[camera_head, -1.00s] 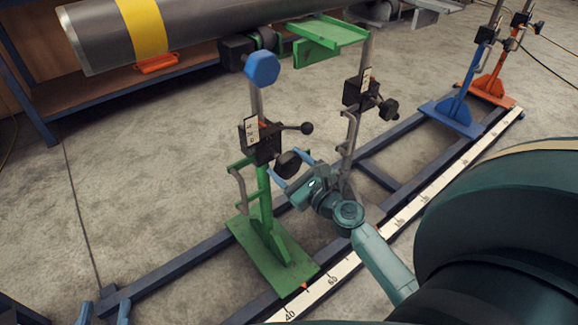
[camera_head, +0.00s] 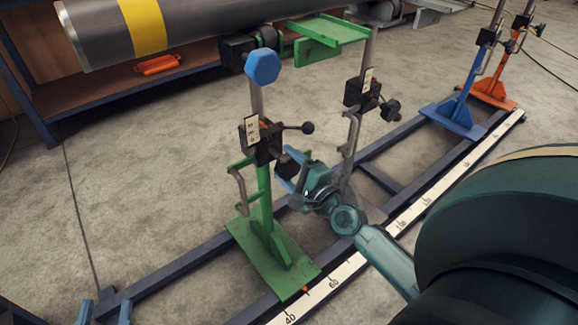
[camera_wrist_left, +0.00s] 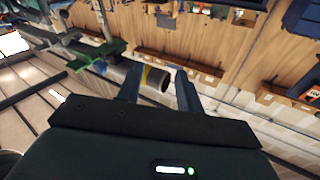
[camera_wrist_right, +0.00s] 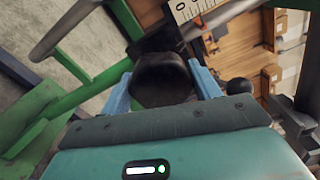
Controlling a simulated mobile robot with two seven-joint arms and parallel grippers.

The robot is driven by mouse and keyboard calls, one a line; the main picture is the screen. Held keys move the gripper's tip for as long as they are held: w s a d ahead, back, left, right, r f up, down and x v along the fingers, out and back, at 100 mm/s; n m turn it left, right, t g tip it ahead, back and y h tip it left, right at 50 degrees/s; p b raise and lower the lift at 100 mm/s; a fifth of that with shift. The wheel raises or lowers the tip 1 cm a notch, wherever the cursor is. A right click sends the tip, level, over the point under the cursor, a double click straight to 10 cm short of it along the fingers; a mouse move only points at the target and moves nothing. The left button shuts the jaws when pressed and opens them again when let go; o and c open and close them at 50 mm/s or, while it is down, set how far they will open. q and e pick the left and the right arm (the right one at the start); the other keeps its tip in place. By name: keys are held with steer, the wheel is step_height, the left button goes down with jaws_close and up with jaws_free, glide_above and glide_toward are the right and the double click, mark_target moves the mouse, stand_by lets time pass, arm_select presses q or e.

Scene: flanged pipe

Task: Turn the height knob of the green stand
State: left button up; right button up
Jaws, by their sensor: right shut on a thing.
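The green stand (camera_head: 262,200) stands upright on the floor rail, with a black clamp block and a white scale plate on its post. Its black height knob (camera_wrist_right: 160,80) sits between the blue fingers of my right gripper (camera_wrist_right: 163,88), which is shut on it. In the head view the knob (camera_head: 287,164) is partly covered by the right gripper (camera_head: 288,172). A separate ball-ended lever (camera_head: 307,127) points right, above the knob. My left gripper (camera_head: 105,312) is at the bottom left of the head view, open and empty; its spread fingers show in the left wrist view (camera_wrist_left: 158,88).
A grey pipe with a yellow band (camera_head: 143,28) lies above and behind the stand. A second post (camera_head: 352,140) with a black knob stands close on the right. Blue (camera_head: 455,118) and orange (camera_head: 493,88) stands are farther right along the rail.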

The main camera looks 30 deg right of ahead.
steer(key=n+p, duration=0.1)
steer(key=n, duration=0.2)
steer(key=shift+n, duration=0.8)
steer(key=shift+n+p, duration=0.8)
steer(key=shift+n, duration=0.3)
arm_select(q)
steer(key=shift+w+a+f+n+g+y+p, duration=0.1)
steer(key=shift+a+n+g+y+p, duration=0.15)
steer(key=shift+a+n+g+y, duration=0.3)
steer(key=shift+w+a+f+n+g+y+p, duration=0.1)
steer(key=shift+a+n+g+y+p, duration=0.2)
steer(key=shift+g+y, duration=0.35)
arm_select(e)
steer(key=shift+f+n, duration=0.1)
steer(key=shift+n, duration=0.8)
arm_select(q)
steer(key=shift+d, duration=0.1)
arm_select(e)
steer(key=shift+n, duration=0.3)
steer(key=o, duration=1)
steer(key=shift+s, duration=0.1)
arm_select(q)
steer(key=shift+s+a+n+g+y+p, duration=0.3)
steer(key=shift+n+g+y+p, duration=0.2)
steer(key=shift+g+p, duration=0.5)
arm_select(e)
steer(key=s, duration=0.8)
steer(key=s+d, duration=0.1)
steer(key=s, duration=0.4)
